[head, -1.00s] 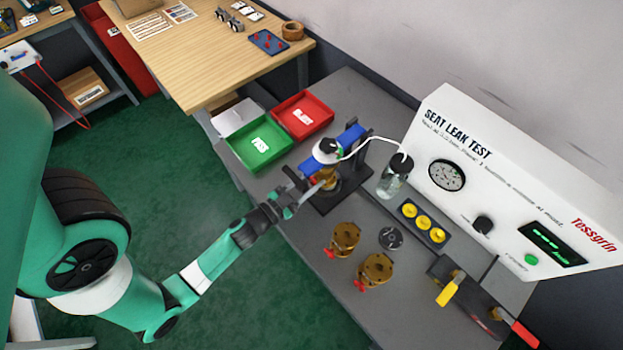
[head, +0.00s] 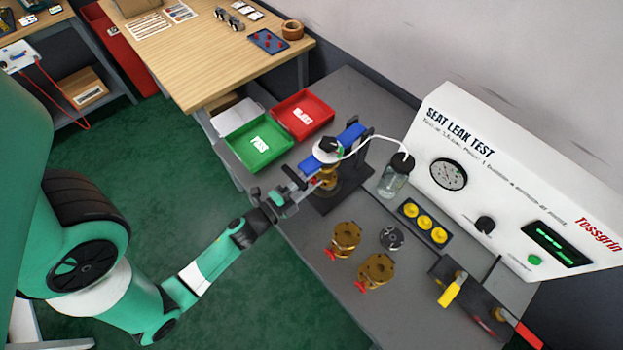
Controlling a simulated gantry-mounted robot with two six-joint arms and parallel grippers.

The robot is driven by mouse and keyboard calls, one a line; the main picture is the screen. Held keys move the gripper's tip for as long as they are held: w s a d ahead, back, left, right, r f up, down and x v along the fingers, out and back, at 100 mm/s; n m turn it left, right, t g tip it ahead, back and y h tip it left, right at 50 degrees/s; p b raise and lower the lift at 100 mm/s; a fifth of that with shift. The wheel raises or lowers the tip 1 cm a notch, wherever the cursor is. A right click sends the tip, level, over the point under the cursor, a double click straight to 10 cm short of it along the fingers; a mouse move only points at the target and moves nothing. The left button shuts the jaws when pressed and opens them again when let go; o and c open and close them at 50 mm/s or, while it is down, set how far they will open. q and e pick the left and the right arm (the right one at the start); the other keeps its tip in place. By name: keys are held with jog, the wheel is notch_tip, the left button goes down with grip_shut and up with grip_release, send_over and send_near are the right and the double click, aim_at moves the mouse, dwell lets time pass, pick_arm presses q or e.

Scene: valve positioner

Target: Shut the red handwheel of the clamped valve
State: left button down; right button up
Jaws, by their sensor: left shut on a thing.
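The clamped brass valve (head: 328,178) stands in the dark clamp fixture (head: 341,195) under a blue clamp bar (head: 340,143). Its red handwheel (head: 314,184) faces my left gripper (head: 303,184); only a little red shows, as the fingers cover most of it. My left gripper is shut on the handwheel, with its arm coming from the lower left. How far the wheel is turned cannot be told. My right gripper is not in view.
Two loose brass valves (head: 376,270) with red handwheels stand on the bench in front. A water bottle (head: 394,176) with a white tube is right of the fixture. Green (head: 262,160) and red (head: 316,105) trays lie behind left. The white tester (head: 510,180) borders the right.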

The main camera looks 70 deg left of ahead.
pick_arm(q)
jog(key=shift+m, duration=1.4)
jog(key=shift+c, duration=2.2)
grip_release()
